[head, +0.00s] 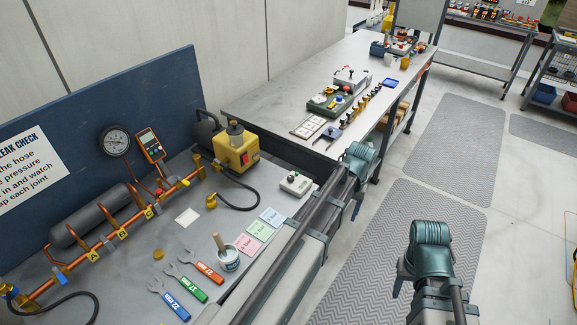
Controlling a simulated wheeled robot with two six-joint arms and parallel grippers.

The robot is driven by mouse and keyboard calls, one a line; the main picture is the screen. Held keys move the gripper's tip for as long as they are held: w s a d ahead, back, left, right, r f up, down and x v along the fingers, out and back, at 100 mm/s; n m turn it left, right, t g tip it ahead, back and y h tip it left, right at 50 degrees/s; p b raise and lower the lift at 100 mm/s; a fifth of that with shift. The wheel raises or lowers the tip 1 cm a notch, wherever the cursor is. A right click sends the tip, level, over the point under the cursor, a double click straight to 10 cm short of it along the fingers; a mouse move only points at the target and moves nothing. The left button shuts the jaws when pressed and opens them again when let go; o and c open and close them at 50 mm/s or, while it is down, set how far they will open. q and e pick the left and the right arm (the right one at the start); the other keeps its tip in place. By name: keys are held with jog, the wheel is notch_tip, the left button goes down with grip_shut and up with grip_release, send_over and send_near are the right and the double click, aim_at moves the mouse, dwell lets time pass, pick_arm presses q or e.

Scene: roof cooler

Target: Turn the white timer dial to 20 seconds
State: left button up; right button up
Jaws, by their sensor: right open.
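A small pale box (296,183) with a dark and green detail on top sits near the right edge of the blue-backed bench. It may be the timer, but its white dial and markings are too small to read. My left arm reaches up from the bottom, its end (358,165) right of and beyond the box; whether its fingers are open is hidden. My right gripper (430,254) is open, above the floor at the lower right, well away from the box. Neither gripper is seen touching anything.
A yellow pump (236,150) with a black hose stands left of the box. A copper pipe rig (120,233), a gauge (115,141), coloured cards (247,243) and several wrenches (193,283) occupy the bench. A second table (290,85) stands behind. Grey mats (455,150) lie on the open floor.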

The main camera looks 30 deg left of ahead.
pick_arm(q)
jog(key=w+a+r+n+p, duration=0.1)
jog(key=w+a+r+n, duration=0.1)
jog(key=w+a, duration=0.3)
jog(key=w+a+r+n+p, duration=0.1)
jog(key=w+a+r+p, duration=0.15)
jog(key=a, duration=0.45)
notch_tip(320, 180, up, 2)
jog(key=r+n+p, duration=0.1)
jog(key=n+p, duration=0.1)
jog(key=n, duration=0.2)
send_over(291, 177)
pick_arm(e)
notch_tip(291, 177, up, 7)
pick_arm(q)
jog(key=shift+m+h, duration=0.3)
notch_tip(291, 177, down, 14)
jog(key=b, duration=1.4)
jog(key=shift+f, duration=0.25)
pick_arm(e)
notch_tip(291, 177, down, 14)
pick_arm(q)
jog(key=shift+c, duration=0.4)
pick_arm(e)
jog(key=shift+r, duration=0.1)
pick_arm(q)
grip_shut()
